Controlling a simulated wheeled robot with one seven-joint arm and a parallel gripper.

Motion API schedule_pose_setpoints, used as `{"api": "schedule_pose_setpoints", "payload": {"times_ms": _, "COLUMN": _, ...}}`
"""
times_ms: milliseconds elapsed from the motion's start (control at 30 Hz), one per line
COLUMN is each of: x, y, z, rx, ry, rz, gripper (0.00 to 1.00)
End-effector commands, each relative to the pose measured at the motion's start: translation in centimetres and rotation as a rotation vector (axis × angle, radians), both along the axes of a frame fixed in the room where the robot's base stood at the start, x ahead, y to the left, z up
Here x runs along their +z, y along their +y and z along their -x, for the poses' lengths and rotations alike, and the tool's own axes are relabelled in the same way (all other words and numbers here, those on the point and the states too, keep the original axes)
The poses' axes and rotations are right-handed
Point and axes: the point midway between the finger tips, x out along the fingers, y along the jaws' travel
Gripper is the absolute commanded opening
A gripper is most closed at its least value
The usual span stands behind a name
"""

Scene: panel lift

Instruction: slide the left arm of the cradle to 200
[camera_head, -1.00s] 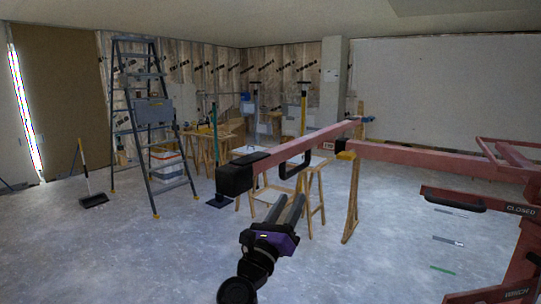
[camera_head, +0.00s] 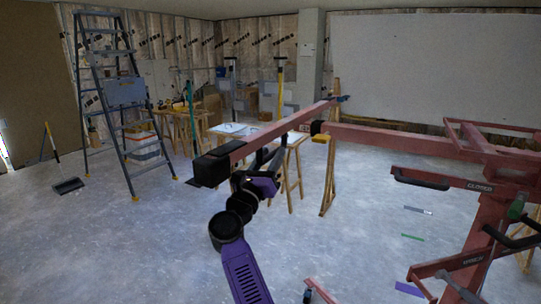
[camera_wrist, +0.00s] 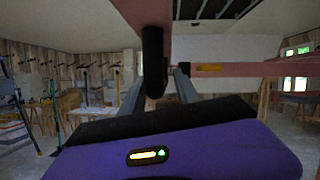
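The cradle's left arm (camera_head: 275,130) is a long pink-red bar with a black block (camera_head: 212,167) on its near end. It also crosses the top of the wrist view (camera_wrist: 190,12). A black handle (camera_wrist: 153,60) hangs below the bar. My gripper (camera_wrist: 160,78) has its two grey fingers apart, one on each side of the handle in the wrist view. A gap shows at the right finger; I cannot tell whether the left one touches. In the head view my gripper (camera_head: 268,168) is just under the bar, its fingers mostly hidden. No scale numbers are readable.
The red cradle frame (camera_head: 480,200) with a lever marked CLOSED (camera_head: 440,182) stands at the right. A stepladder (camera_head: 108,100) and a broom (camera_head: 66,185) are at the left. Wooden trestles (camera_head: 328,180) stand behind the bar. The floor at front left is clear.

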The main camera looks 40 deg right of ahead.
Motion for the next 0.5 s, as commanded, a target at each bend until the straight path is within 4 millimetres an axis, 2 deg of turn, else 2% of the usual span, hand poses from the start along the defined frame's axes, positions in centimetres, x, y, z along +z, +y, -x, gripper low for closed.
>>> {"api": "schedule_pose_setpoints", "payload": {"times_ms": 133, "x": -0.02, "y": 0.03, "z": -0.01, "rx": 0.001, "ry": 0.000, "rz": 0.000, "gripper": 0.38}}
{"api": "schedule_pose_setpoints", "payload": {"times_ms": 167, "x": -0.02, "y": 0.04, "z": -0.01, "rx": 0.001, "ry": 0.000, "rz": 0.000, "gripper": 0.34}}
{"api": "schedule_pose_setpoints", "payload": {"times_ms": 333, "x": -0.02, "y": 0.06, "z": -0.01, "rx": 0.001, "ry": 0.000, "rz": 0.000, "gripper": 0.01}}
{"api": "schedule_pose_setpoints", "payload": {"times_ms": 500, "x": -0.02, "y": 0.06, "z": 0.00, "rx": 0.001, "ry": 0.000, "rz": 0.000, "gripper": 0.00}}
